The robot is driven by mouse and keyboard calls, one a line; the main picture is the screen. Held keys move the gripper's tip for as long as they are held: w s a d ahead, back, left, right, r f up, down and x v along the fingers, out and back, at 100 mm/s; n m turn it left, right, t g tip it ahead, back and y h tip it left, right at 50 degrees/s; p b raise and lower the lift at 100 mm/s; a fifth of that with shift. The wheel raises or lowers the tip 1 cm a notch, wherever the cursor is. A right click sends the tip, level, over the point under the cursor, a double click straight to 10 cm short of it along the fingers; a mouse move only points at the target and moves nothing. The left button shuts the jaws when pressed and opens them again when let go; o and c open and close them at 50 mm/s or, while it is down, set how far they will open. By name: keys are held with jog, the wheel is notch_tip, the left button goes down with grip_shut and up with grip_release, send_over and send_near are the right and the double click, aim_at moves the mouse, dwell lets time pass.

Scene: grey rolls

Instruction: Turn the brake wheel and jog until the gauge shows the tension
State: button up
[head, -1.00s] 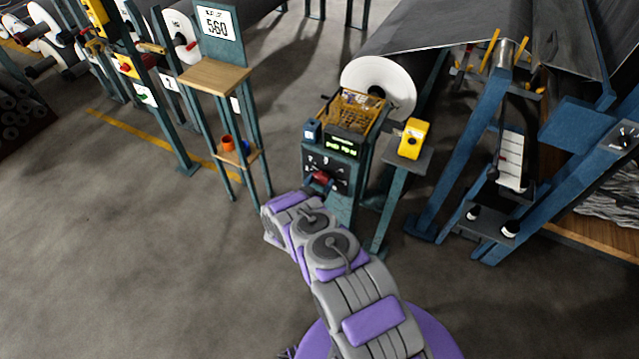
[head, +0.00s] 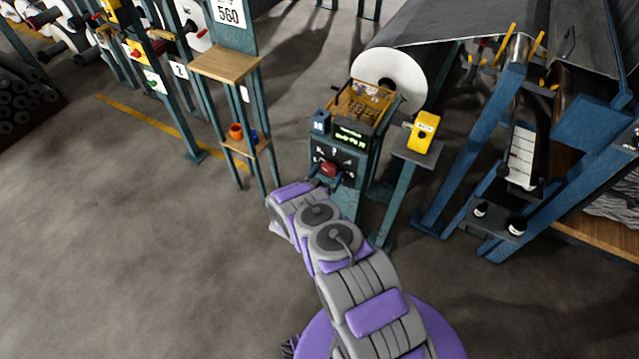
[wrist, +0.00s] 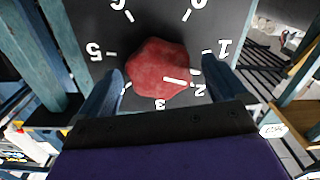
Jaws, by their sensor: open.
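A red lobed knob (wrist: 157,68) with a white pointer line sits on a dark numbered dial plate (wrist: 88,14). In the wrist view its line points toward the 2. In the head view the red knob (head: 328,169) is on the front of a blue-green console (head: 347,203). My gripper (wrist: 165,84) is open, with one finger on each side of the knob; I cannot tell whether they touch it. A white scale board (head: 521,156), possibly the gauge, stands on the blue frame to the right; its reading is too small to tell.
A green-lit display (head: 350,137) and a wire basket (head: 362,102) top the console. A yellow box (head: 423,131) stands on a post to its right. A wooden-topped stand (head: 227,64) is to the left. Open floor (head: 130,240) lies at front left.

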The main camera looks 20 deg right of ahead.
jog(key=p+v, duration=0.1)
jog(key=v, duration=1.6)
jog(key=shift+p, duration=0.35)
jog(key=shift+a, duration=0.1)
